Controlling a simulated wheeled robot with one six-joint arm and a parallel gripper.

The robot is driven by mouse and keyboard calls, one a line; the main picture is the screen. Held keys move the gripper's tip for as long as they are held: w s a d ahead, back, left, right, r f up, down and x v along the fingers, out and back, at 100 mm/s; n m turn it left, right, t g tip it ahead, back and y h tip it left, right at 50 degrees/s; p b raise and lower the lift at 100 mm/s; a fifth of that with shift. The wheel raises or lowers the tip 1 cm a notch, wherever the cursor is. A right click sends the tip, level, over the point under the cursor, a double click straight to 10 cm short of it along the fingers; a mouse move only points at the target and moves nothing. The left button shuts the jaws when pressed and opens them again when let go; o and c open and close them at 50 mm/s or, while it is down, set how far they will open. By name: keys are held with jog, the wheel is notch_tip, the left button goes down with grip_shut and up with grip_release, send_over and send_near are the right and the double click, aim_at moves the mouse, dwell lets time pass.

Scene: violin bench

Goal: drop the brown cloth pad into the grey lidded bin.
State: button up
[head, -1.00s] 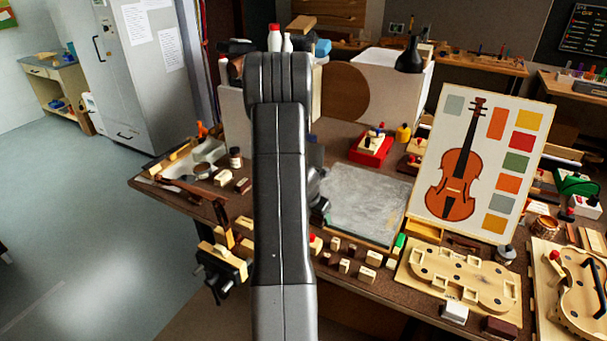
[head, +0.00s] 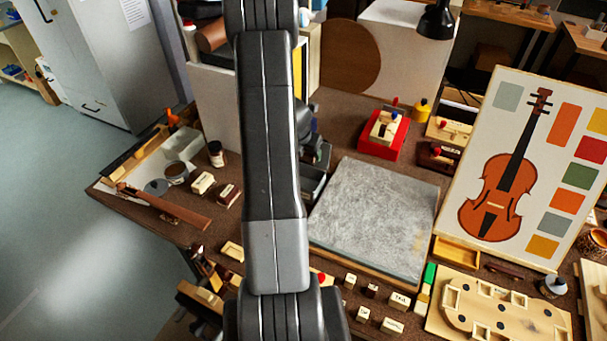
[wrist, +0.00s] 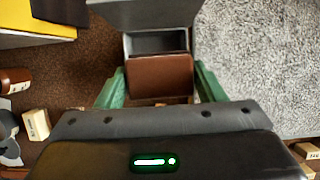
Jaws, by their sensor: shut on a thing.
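The brown cloth pad (wrist: 160,76) is between the two green fingers of my gripper (wrist: 160,71) in the wrist view. My gripper is shut on it. The grey lidded bin (wrist: 156,42) is just beyond the pad in that view, with its dark inside showing and its lid (wrist: 145,13) raised behind the opening. In the head view, part of the bin (head: 313,186) shows just right of my arm. My gripper and the pad are hidden there.
A grey stone slab (head: 375,215) lies right of the bin. A dark bottle (head: 216,154) and small labelled blocks (head: 203,183) stand left of my arm. A red box (head: 383,138) is behind the slab, and a violin chart (head: 530,170) leans at the right.

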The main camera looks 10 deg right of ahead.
jog(key=shift+s+f+b, duration=0.15)
jog(key=shift+f+b, duration=0.3)
jog(key=shift+f, duration=0.05)
notch_tip(320, 180, down, 5)
jog(key=b, duration=0.5)
jog(key=shift+r, duration=0.1)
jog(key=o, duration=1)
jog(key=shift+o, duration=0.2)
jog(key=p+v, duration=0.2)
jog(key=v, duration=1.1)
jog(key=shift+s+r, duration=0.2)
jog(key=shift+r, duration=0.15)
jog(key=shift+a, duration=0.1)
